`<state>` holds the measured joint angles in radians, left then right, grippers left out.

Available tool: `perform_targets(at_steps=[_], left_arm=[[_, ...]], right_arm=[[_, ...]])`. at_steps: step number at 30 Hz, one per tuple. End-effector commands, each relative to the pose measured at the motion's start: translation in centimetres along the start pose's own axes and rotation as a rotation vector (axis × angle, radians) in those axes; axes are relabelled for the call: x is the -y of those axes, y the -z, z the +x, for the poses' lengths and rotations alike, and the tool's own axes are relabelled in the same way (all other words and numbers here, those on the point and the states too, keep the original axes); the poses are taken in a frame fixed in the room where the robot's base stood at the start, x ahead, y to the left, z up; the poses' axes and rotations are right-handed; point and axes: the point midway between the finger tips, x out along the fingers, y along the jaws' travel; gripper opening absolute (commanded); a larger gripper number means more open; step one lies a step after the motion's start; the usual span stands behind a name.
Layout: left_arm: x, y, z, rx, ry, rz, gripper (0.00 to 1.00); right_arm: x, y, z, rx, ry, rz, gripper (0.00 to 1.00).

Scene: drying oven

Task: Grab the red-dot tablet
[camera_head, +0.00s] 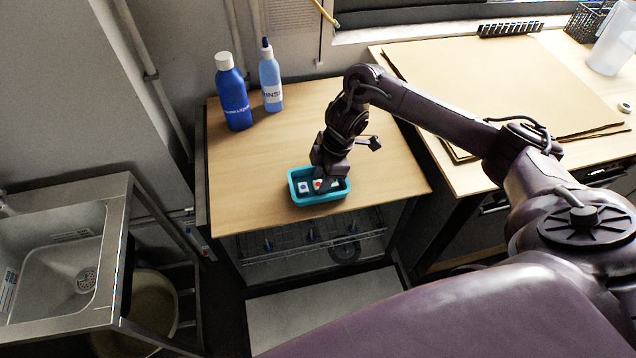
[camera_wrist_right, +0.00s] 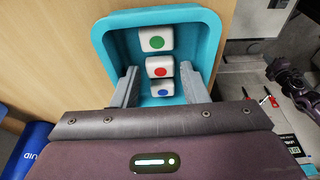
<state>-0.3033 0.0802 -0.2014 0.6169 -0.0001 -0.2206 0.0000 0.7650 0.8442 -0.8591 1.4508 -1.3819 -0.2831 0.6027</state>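A teal tray (camera_head: 322,202) sits near the front edge of the wooden worktop; its rim (camera_wrist_right: 158,15) fills the middle of the right wrist view. Inside are white tablets in a row: green-dot (camera_wrist_right: 156,38), red-dot (camera_wrist_right: 160,67) and blue-dot (camera_wrist_right: 163,88). In the head view the red-dot tablet (camera_head: 318,184) and blue-dot tablet (camera_head: 304,187) show; my gripper hides part of the tray's right side. My right gripper (camera_wrist_right: 158,71) is open and reaches down into the tray. Its fingers stand on either side of the red-dot tablet with small gaps. My left gripper is not in view.
A metal sink (camera_head: 60,270) is at left. A desk with brown boards (camera_head: 480,75) is at right. The worktop left of the tray is clear.

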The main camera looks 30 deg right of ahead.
Motion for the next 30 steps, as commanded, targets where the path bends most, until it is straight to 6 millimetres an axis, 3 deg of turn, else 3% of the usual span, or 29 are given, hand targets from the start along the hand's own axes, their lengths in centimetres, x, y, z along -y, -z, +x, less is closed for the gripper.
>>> perform_targets(at_steps=[9, 17, 30], left_arm=[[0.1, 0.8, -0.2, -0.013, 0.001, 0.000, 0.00], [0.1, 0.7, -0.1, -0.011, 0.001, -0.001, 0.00], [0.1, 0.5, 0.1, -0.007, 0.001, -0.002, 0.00]], right_arm=[[0.0, 0.0, 0.8, 0.000, 0.000, -0.002, 0.40], [0.0, 0.0, 0.7, 0.000, -0.001, -0.001, 0.07], [-0.1, 0.3, -0.4, -0.001, -0.002, -0.001, 0.07]])
